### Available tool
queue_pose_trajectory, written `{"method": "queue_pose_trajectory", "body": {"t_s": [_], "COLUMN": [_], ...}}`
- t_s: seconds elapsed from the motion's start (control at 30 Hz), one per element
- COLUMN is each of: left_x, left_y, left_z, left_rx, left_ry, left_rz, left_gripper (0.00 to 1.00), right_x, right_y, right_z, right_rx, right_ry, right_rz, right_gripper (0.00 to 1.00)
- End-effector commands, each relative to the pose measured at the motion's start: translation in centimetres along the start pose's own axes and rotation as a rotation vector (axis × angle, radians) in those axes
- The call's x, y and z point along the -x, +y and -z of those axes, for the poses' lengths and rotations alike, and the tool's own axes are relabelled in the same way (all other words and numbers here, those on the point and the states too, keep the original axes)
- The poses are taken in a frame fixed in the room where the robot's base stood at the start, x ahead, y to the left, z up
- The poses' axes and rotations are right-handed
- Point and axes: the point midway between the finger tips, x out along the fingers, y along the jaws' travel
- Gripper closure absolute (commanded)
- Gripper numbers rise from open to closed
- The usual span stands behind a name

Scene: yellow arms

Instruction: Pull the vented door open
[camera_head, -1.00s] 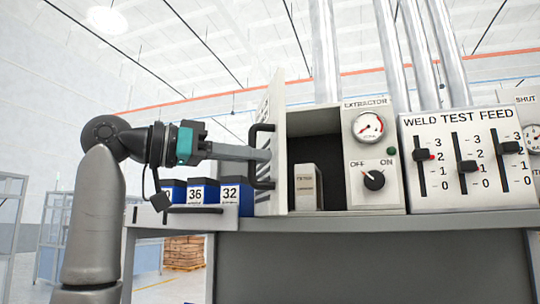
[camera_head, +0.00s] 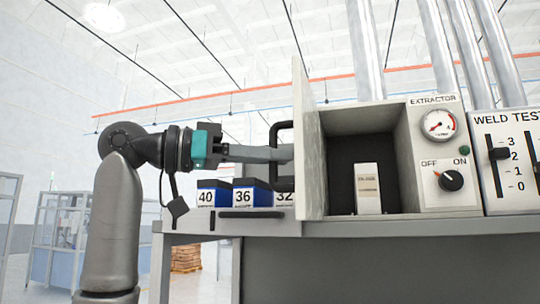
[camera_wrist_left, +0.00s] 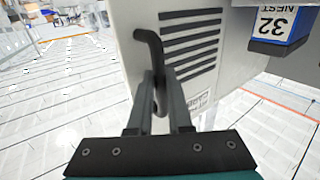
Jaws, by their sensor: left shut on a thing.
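The vented door (camera_head: 310,150) stands swung open on the left side of the extractor cabinet, seen nearly edge-on in the head view. Its slatted face (camera_wrist_left: 190,45) shows in the left wrist view. A black bar handle (camera_head: 276,155) is on its outer side. My left gripper (camera_head: 288,154) is shut on this handle, and the wrist view shows its fingers (camera_wrist_left: 160,100) on either side of the black bar (camera_wrist_left: 155,50). Inside the open cabinet (camera_head: 360,205) stands a pale box (camera_head: 368,188) with small print. My right gripper is not in view.
Blue and white boxes marked 40 (camera_head: 206,194), 36 (camera_head: 243,194) and 32 (camera_head: 284,199) stand on the bench left of the door. The extractor panel (camera_head: 436,150) with gauge and knob is right of the opening. Vertical pipes rise behind.

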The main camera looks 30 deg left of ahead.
Motion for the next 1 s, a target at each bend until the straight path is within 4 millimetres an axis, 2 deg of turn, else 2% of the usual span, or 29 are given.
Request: {"method": "queue_pose_trajectory", "body": {"t_s": [0.37, 0.4, 0.67, 1.0], "left_x": [-0.01, -0.01, -0.03, 0.54], "left_y": [-0.14, -0.14, -0.08, -0.06], "left_z": [0.11, 0.11, 0.04, -0.02], "left_rx": [0.003, 0.003, 0.001, 0.000], "left_ry": [0.005, 0.004, 0.002, 0.001], "left_rz": [0.005, 0.004, 0.002, 0.002], "left_gripper": [1.00, 0.82, 0.53, 0.53], "right_x": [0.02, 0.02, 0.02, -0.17], "right_y": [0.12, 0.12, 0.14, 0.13], "right_z": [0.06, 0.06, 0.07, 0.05], "right_rx": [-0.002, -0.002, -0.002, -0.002], "right_ry": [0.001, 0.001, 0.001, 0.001], "right_rz": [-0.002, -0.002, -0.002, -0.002], "right_gripper": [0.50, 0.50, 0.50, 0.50]}}
